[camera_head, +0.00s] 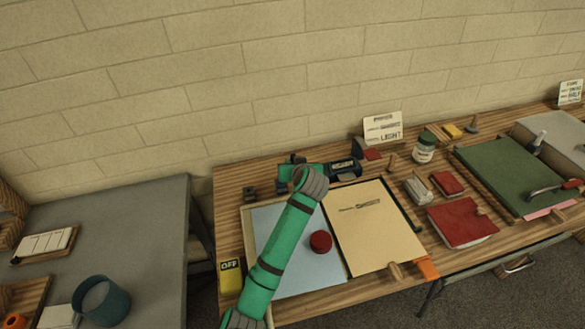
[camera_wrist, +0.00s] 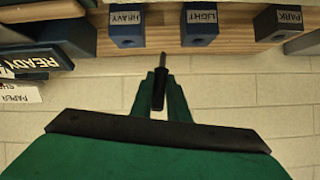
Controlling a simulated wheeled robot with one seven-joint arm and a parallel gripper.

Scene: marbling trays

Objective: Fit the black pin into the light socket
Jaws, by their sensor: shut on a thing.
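The black pin (camera_wrist: 159,95) is held between the green fingers of my gripper (camera_wrist: 161,80) in the wrist view; its thin grey tip points up the picture. The light socket (camera_wrist: 201,27) is a dark blue block labelled LIGHT, upside down, above and right of the pin tip. In the head view my gripper (camera_head: 290,172) is at the back edge of the table, and my arm hides the pin and the light socket.
Similar blocks labelled HEAVY (camera_wrist: 127,27) and PARK (camera_wrist: 277,23) flank the light socket. A dark READY block (camera_wrist: 38,60) is at left in the wrist view. Two trays, one blue (camera_head: 262,225) and one cream (camera_head: 375,240), lie in front. A red disc (camera_head: 320,241) sits beside my arm.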

